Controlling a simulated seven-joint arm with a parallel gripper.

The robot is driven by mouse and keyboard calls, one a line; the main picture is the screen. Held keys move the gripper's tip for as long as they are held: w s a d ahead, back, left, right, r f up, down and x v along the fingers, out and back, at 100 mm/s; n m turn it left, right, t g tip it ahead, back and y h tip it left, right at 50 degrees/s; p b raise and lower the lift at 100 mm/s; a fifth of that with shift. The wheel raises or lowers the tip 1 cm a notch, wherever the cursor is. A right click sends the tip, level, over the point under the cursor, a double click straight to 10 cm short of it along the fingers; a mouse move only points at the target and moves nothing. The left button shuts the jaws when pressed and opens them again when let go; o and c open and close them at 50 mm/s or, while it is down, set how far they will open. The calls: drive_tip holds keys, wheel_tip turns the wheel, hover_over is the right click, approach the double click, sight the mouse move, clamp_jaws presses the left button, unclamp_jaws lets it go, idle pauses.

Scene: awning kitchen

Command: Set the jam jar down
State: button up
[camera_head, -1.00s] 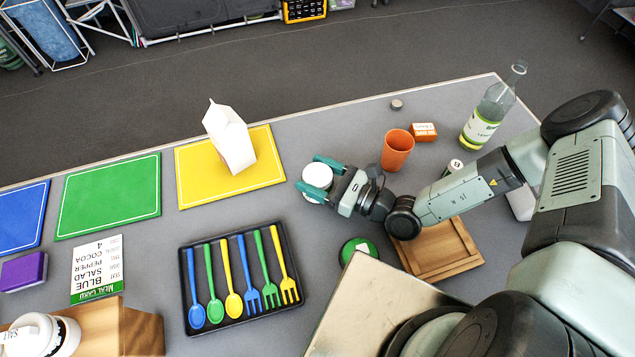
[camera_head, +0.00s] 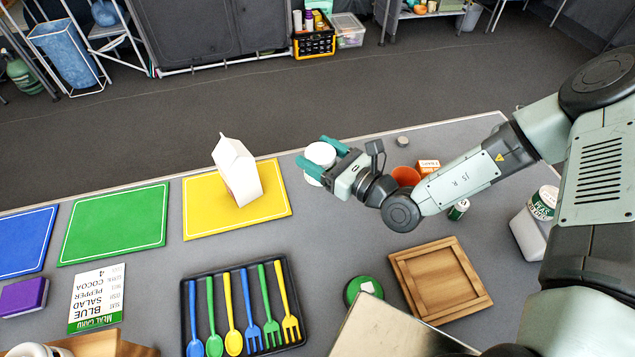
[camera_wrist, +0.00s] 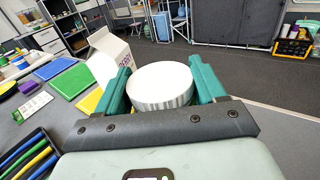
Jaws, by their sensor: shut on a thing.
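The jam jar shows as a round white lid (camera_head: 319,156) between the green fingers of my gripper (camera_head: 323,161). In the wrist view the white ribbed lid (camera_wrist: 161,85) sits between both fingers (camera_wrist: 163,88), and the rest of the jar is hidden below it. My gripper is shut on the jar. In the head view it is just right of the yellow mat (camera_head: 206,219), near the table's far edge. I cannot tell the jar's height above the table.
A white carton (camera_head: 238,172) stands on the yellow mat, left of my gripper. An orange cup (camera_head: 405,176) and small orange box (camera_head: 428,167) are to the right. A black cutlery tray (camera_head: 291,340), wooden tray (camera_head: 398,268) and green-lidded item (camera_head: 358,289) are nearer. Grey table (camera_head: 330,235) is clear between.

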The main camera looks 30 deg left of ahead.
drive_tip(key=w+a+m+t, duration=0.2)
drive_tip(key=w+a, duration=0.2)
drive_tip(key=w, duration=0.1)
drive_tip(key=shift+s+f, duration=0.1)
drive_tip(key=shift+f, duration=4.45)
drive_tip(key=o, duration=1.2)
drive_tip(key=shift+f, duration=0.15)
drive_tip(key=shift+o, duration=0.2)
drive_tip(key=v, duration=1.2)
drive_tip(key=shift+s+r, duration=0.2)
drive_tip(key=shift+r, duration=0.05)
